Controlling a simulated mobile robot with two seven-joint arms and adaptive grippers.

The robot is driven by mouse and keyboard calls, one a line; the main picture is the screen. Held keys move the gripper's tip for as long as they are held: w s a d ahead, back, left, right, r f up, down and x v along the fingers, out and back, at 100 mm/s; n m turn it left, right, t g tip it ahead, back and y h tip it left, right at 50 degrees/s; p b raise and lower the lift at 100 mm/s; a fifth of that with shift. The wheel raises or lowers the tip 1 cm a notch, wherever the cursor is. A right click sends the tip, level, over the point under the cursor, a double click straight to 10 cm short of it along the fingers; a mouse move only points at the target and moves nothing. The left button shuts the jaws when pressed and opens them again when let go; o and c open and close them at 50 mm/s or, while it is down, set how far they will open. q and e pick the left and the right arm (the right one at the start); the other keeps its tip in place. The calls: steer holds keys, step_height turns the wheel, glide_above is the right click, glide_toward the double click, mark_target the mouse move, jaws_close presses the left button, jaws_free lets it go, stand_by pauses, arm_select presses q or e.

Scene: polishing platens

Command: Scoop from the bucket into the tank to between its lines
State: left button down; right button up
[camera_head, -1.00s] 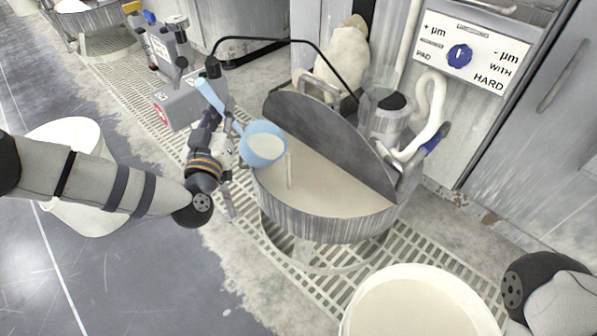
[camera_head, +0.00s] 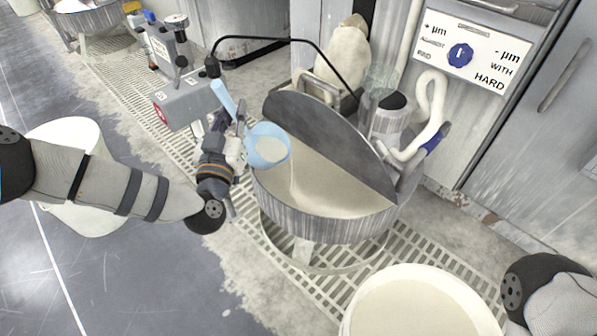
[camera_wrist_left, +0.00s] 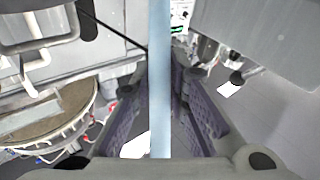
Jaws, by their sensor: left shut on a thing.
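A light-blue scoop (camera_head: 267,146) is over the left rim of the round metal tank (camera_head: 325,228), tilted toward its inside. It holds pale slurry, and a thin stream falls from its lip into the tank. My left gripper (camera_head: 233,132) is shut on the scoop's handle, just left of the tank; the handle (camera_wrist_left: 160,75) runs upright between the fingers in the left wrist view. Cream slurry covers the tank's open front half. I cannot make out the tank's lines. The bucket (camera_head: 350,318), white and full of cream slurry, stands at the lower right. My right gripper is out of view.
A dark half lid (camera_head: 325,140) stands up across the tank. A grey box (camera_head: 190,102) on a post and a thin black curved pipe (camera_head: 265,39) are close behind my left gripper. Another white container (camera_head: 70,130) is partly behind my left arm. Floor grating surrounds the tank.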

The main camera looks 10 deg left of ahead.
arm_select(q)
steer(key=shift+s+d+m, duration=0.15)
steer(key=shift+d+m, duration=0.65)
steer(key=shift+d, duration=0.3)
steer(key=shift+s+d+r+m+t+h, duration=0.1)
steer(key=shift+d+r+m+t+h, duration=0.15)
steer(key=shift+d+m, duration=0.35)
steer(key=shift+s+d+r+m+t+h, duration=0.15)
steer(key=shift+d+m+h, duration=0.2)
steer(key=shift+d, duration=0.45)
steer(key=shift+d+f+m, duration=0.15)
steer(key=shift+d+m, duration=0.1)
steer(key=shift+s+d+f+m, duration=0.1)
steer(key=shift+d+f+m, duration=0.15)
steer(key=shift+d+m, duration=0.25)
steer(key=shift+s+d+f+m, duration=0.1)
steer(key=shift+d+f+m, duration=0.1)
steer(key=shift+d+m, duration=0.3)
steer(key=shift+d+h, duration=0.3)
steer(key=shift+d, duration=0.25)
steer(key=shift+s+d+m+t+h+p, duration=0.15)
steer(key=shift+d+m+t+h+p, duration=0.3)
steer(key=shift+d+m, duration=0.55)
steer(key=shift+d, duration=0.3)
